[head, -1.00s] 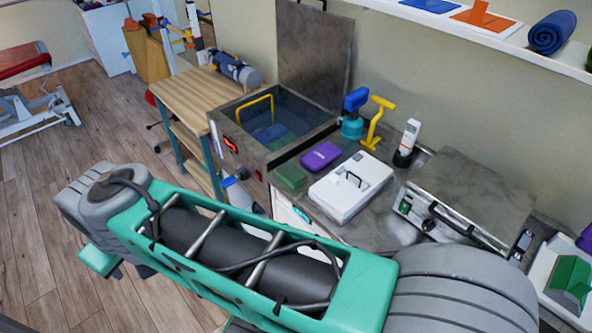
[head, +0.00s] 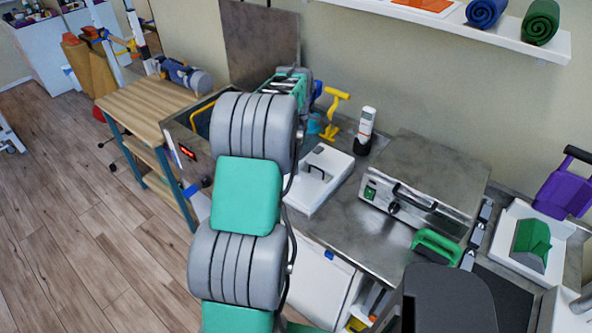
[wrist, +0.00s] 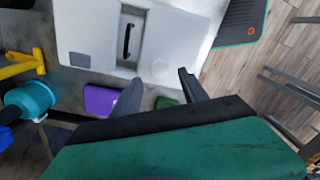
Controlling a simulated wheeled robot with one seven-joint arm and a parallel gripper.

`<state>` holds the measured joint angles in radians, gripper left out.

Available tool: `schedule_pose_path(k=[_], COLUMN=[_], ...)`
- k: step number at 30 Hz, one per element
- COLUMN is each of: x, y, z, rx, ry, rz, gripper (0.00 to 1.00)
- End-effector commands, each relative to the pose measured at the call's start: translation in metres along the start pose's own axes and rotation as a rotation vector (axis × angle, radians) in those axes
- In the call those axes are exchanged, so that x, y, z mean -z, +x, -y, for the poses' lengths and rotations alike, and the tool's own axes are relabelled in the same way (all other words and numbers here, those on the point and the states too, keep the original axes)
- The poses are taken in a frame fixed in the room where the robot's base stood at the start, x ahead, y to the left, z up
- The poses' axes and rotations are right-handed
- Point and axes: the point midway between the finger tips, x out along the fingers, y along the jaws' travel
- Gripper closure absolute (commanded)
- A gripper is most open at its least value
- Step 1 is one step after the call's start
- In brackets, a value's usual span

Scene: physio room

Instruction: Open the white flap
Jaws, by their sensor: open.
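A white flat box (head: 312,190) with a white lid-like top and a dark handle lies on the steel counter, partly hidden by my arm. In the wrist view its white top (wrist: 185,30) fills the upper middle, with the dark handle (wrist: 127,40) in a recess. The top looks closed. My gripper (wrist: 160,77) is open and empty, its two fingers pointing at the near edge of the white top. Contact cannot be told. In the head view the fingers are hidden. A white cabinet front (head: 320,283) stands below the counter.
A purple box (wrist: 100,99) and a green box (wrist: 167,102) lie close to the fingers. A yellow tool (head: 334,112) and a white bottle (head: 366,128) stand behind the white box. A steel appliance (head: 425,180) stands to its right. The raised steel lid (head: 258,40) stands behind.

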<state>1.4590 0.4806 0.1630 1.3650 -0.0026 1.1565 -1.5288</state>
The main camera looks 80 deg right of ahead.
Motion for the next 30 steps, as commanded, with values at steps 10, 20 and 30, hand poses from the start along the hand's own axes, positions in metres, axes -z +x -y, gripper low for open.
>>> schedule_pose_path(k=[10, 20, 30], x=[0.000, 0.000, 0.000], y=[0.048, 0.049, 0.049], z=[0.000, 0.000, 0.000], rx=[-0.001, -0.001, -0.001], ry=[0.002, 0.002, 0.002], rz=[0.000, 0.000, 0.000], gripper=[0.49, 0.58, 0.86])
